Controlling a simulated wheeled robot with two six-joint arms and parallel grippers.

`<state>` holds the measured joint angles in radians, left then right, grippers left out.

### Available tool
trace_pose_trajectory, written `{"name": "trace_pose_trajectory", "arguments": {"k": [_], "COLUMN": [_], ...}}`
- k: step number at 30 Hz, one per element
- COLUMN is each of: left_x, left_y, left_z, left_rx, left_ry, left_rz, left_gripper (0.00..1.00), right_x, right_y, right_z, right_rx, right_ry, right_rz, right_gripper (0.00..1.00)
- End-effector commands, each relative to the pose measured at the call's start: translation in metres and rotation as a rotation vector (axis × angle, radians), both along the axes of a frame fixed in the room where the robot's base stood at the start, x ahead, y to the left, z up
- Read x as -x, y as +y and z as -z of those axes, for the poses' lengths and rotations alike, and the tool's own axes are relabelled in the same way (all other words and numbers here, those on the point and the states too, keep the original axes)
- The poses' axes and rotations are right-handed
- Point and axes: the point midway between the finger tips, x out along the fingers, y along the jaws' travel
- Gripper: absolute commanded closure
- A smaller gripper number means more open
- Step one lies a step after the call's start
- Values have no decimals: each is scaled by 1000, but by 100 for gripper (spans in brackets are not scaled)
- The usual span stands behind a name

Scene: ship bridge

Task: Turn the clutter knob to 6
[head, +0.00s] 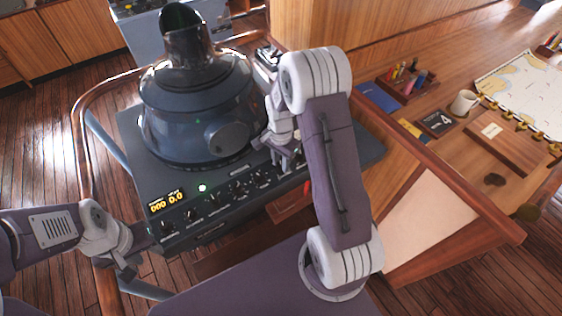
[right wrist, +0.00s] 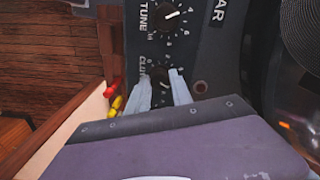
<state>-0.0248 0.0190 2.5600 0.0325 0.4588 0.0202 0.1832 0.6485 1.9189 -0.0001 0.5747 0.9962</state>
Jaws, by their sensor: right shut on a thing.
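The clutter knob (right wrist: 159,76) is a small black dial on the dark radar panel, beside a partly covered "CLU" label in the right wrist view. My right gripper (right wrist: 162,88) has its two pale fingers on either side of this knob and is shut on it. The fingers hide part of its scale, and I cannot read its pointer. In the head view my right gripper (head: 284,163) is at the right part of the panel's knob row and covers the knob. My left gripper (head: 130,268) is low at the left, by the console's front left corner; its fingers are unclear.
The TUNE knob (right wrist: 166,15) sits beside the clutter knob. Several more knobs (head: 215,200) and an amber display (head: 166,201) line the radar console's front. The radar hood (head: 195,110) rises behind them. A wooden rail (head: 80,150) runs at the left; a chart desk (head: 440,60) stands right.

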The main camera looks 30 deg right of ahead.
Motion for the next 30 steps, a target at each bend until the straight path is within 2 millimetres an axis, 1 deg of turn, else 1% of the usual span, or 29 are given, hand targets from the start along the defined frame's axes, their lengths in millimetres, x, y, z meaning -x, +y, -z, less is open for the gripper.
{"name": "trace_pose_trajectory", "arguments": {"k": [3, 4, 6, 14, 17, 20, 25, 27, 30], "left_x": [0, 0, 0, 0, 0, 0, 0, 0, 0], "left_y": [0, 0, 0, 0, 0, 0, 0, 0, 0], "left_z": [0, 0, 0, 0, 2, 6, 12, 13, 14], "left_rx": [0, 0, 0, 0, 0, 0, 0, 0, 0], "left_ry": [0, 0, 0, 0, 0, 0, 0, 0, 0], "left_rz": [0, 0, 0, 0, 0, 0, 0, 0, 0], "left_gripper": [64, 64, 64, 64, 64, 64, 64, 64, 64], "right_x": [-2, -2, -2, -1, -2, -2, -2, -2, -1], "right_y": [0, 0, 0, 0, 0, 0, 0, 0, 0], "right_z": [-2, -2, -2, -1, -6, -24, -63, -76, -87], "right_rx": [1, 1, 1, 0, 1, 2, 2, 2, 1], "right_ry": [-7, -7, -6, -2, -6, -8, -10, -8, -7], "right_rz": [0, 0, -1, -1, -1, -1, -1, -1, -1], "right_gripper": [100, 68, 52, 52, 52, 52, 52, 52, 52]}}
